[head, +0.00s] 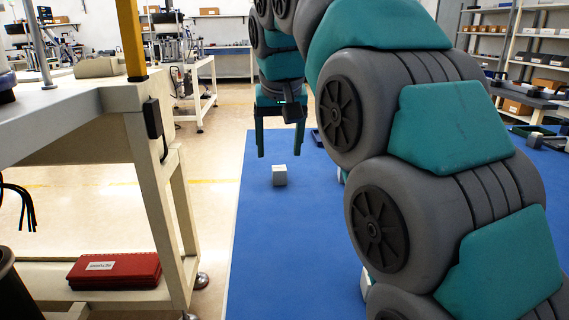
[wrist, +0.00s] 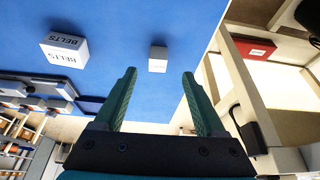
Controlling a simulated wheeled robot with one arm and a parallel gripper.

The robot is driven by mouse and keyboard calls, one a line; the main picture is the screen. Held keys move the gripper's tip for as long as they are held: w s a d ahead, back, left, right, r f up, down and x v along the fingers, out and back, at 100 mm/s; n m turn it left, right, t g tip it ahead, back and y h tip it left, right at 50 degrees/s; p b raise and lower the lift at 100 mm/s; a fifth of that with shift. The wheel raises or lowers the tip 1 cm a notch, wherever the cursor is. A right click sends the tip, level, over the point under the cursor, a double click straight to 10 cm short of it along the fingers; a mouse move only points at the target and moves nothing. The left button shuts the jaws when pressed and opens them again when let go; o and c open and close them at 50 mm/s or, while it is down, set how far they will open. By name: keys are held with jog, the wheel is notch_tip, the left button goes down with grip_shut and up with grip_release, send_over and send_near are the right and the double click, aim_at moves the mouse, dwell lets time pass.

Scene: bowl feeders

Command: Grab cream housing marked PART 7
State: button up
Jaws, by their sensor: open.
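A small cream block (head: 280,175) sits on the blue surface, just below my gripper in the head view. It also shows in the wrist view (wrist: 158,58), beyond the gap between my fingertips, with a dark mark too small to read. I cannot make out PART 7 on anything. My gripper (head: 279,154) is open and empty, fingers pointing down, apart from the block. Both fingers also show in the wrist view (wrist: 159,73). A rounded cream object (head: 97,67) lies on the left bench, with no readable label.
A white box marked BELTS (wrist: 64,58) stands on the blue surface in the wrist view. The left bench (head: 60,110) borders the surface; a red labelled case (head: 115,270) lies on its lower shelf. My arm hides much of the right side.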

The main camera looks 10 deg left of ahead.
aim_at(279, 168)
jog(key=shift+w+f, duration=0.2)
jog(key=shift+w, duration=0.2)
jog(key=shift+w+a+f, duration=0.1)
jog(key=shift+w+f, duration=0.1)
jog(key=shift+f, duration=0.5)
jog(key=shift+w+x, duration=0.15)
jog(key=shift+x, duration=1.35)
jog(key=shift+w+x, duration=0.15)
jog(key=shift+x, duration=1.3)
jog(key=shift+r, duration=0.15)
jog(key=shift+c, duration=0.4)
grip_shut()
